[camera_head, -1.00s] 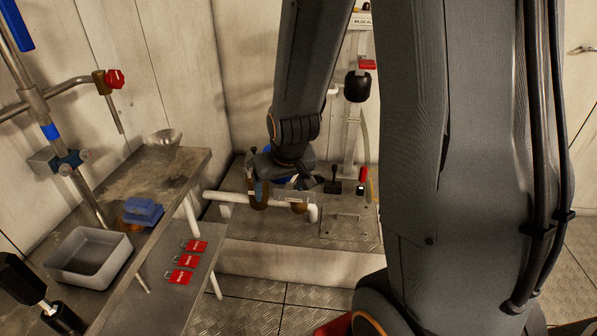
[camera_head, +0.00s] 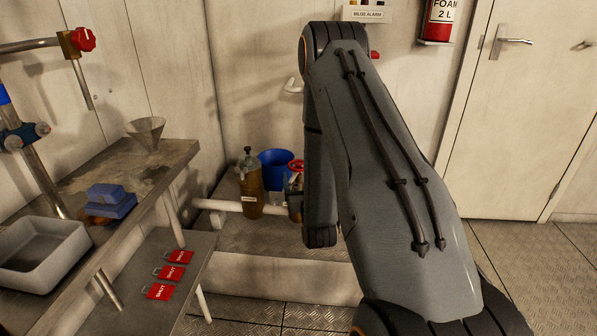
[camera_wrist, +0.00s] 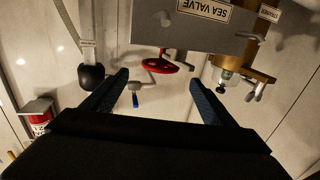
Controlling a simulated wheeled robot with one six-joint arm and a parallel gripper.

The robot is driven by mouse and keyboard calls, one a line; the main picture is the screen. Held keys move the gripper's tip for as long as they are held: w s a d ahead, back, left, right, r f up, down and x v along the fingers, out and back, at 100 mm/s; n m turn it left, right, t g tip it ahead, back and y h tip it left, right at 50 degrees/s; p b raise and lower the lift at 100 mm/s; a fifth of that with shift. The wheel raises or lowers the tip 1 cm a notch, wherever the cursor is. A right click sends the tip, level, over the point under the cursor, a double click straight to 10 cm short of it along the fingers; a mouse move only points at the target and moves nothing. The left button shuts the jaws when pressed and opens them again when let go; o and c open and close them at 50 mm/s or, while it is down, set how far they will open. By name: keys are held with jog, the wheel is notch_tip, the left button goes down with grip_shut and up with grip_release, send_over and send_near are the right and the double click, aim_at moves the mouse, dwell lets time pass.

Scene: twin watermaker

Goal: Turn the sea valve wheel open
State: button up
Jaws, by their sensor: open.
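The red sea valve wheel (camera_wrist: 167,67) shows in the wrist view, seen at a slant, below a plate with an upside-down SEA VALVE label (camera_wrist: 204,9). My gripper (camera_wrist: 159,79) is open and empty, its two dark fingers spread apart. In the picture, the wheel lies between the fingertips and slightly above them; I cannot tell the distance, and no contact shows. In the head view, a small red part that looks like the wheel (camera_head: 296,165) shows beside my arm, which hides my gripper and much of the valve.
The wrist view shows a blue-tipped lever (camera_wrist: 135,97) and a black ball-shaped part (camera_wrist: 91,77). Red SHUT tags (camera_head: 169,273) lie on the low shelf. Floor at right is clear.

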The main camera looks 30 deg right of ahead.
aim_at(300, 170)
jog(key=x, duration=0.7)
jog(key=shift+w+b, duration=0.15)
jog(key=shift+b, duration=0.25)
jog(key=c, duration=1.5)
